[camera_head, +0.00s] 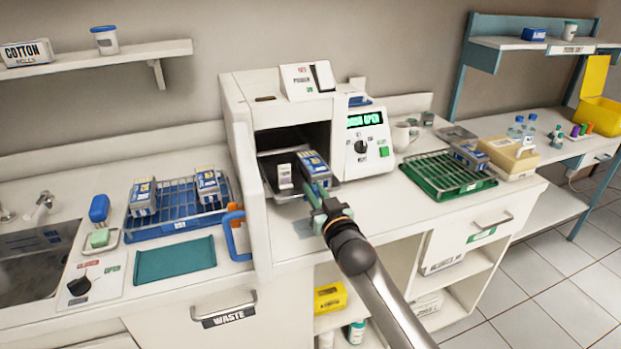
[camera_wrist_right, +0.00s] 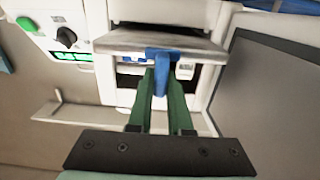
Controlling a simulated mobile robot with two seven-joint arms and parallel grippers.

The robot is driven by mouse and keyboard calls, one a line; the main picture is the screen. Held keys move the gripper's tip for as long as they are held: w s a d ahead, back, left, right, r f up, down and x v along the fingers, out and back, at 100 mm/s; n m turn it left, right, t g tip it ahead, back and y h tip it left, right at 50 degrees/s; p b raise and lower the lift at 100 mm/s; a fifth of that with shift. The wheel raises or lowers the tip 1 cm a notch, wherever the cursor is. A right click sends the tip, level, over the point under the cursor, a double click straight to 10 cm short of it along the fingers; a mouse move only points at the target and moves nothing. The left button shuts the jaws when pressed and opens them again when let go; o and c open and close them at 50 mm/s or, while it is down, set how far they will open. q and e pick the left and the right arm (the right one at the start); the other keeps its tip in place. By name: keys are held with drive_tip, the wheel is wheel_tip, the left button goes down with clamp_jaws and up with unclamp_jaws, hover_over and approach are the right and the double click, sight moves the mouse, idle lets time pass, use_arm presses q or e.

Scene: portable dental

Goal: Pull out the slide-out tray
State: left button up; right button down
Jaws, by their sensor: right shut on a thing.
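The slide-out tray (camera_head: 287,198) sits at the mouth of the white machine's chamber (camera_head: 292,138). It carries a small white item (camera_head: 284,176) and a blue-and-white pack (camera_head: 314,165). My right gripper (camera_head: 318,192) is at the tray's front edge. In the wrist view, the green fingers of my right gripper (camera_wrist_right: 160,80) are shut on the tray's blue handle (camera_wrist_right: 160,54), below the grey tray front (camera_wrist_right: 125,42). The fingers and arm hide the handle in the head view. My left gripper is not in view.
The machine's door (camera_head: 249,195) stands open at the left, with a blue handle (camera_head: 235,236). A blue rack (camera_head: 178,221) with packs stands left of it. A green rack (camera_head: 440,177) stands to the right. A control panel (camera_head: 368,140) adjoins the chamber.

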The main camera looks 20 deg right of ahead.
drive_tip(key=shift+s, duration=0.95)
drive_tip(key=c, duration=0.8)
unclamp_jaws()
drive_tip(key=shift+c, duration=0.2)
drive_tip(key=s, duration=1.2)
drive_tip(key=shift+s+d, duration=0.25)
